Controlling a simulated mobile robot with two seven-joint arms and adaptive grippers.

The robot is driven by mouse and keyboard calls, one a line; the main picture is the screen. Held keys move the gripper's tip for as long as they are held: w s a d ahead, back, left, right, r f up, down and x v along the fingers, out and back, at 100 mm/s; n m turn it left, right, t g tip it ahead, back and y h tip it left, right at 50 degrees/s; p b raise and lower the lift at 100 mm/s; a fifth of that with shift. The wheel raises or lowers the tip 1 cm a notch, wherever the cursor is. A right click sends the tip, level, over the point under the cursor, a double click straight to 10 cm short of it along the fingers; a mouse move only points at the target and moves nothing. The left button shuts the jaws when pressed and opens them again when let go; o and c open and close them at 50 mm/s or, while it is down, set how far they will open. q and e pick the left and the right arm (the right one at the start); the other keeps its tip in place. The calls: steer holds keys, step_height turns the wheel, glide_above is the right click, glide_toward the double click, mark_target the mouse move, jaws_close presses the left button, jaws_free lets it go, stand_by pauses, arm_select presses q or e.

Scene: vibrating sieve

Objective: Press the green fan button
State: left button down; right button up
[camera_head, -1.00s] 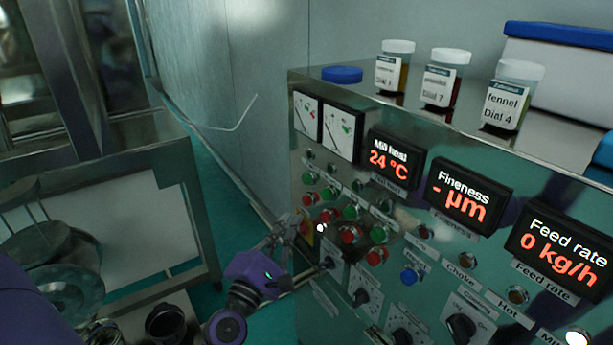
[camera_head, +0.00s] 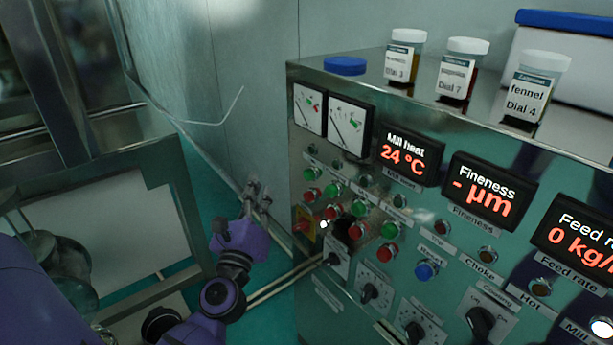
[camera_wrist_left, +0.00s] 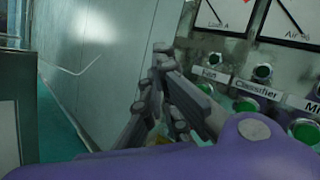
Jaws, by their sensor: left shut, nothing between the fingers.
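The green fan button (camera_head: 310,173) is the leftmost of several green buttons on the front of a metal control cabinet. In the left wrist view it sits below the "Fan" label, and this green button (camera_wrist_left: 207,88) is partly behind my fingers. My left gripper (camera_head: 258,195) is shut and empty, left of the cabinet's front edge and slightly lower in the picture than the button. It looks apart from the button in the head view. The left wrist view shows its grey fingers (camera_wrist_left: 156,75) pointing up past the panel's left side. My right gripper is out of view.
Red buttons (camera_head: 312,194) sit just below the green ones, and a red knob on a yellow plate (camera_head: 303,226) is lower left. Dials and displays (camera_head: 411,158) fill the panel's right. Labelled jars (camera_head: 404,55) stand on top. A metal frame (camera_head: 180,190) stands left.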

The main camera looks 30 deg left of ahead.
mark_target(308, 175)
arm_select(q)
steer(key=w+d, duration=0.3)
steer(key=w, duration=0.5)
steer(key=shift+d, duration=0.15)
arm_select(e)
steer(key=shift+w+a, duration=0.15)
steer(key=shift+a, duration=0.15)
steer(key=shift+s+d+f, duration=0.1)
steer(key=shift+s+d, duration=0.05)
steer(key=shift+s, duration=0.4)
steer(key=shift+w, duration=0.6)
arm_select(q)
steer(key=shift+w, duration=0.15)
steer(key=shift+w+d, duration=0.15)
steer(key=shift+w, duration=0.15)
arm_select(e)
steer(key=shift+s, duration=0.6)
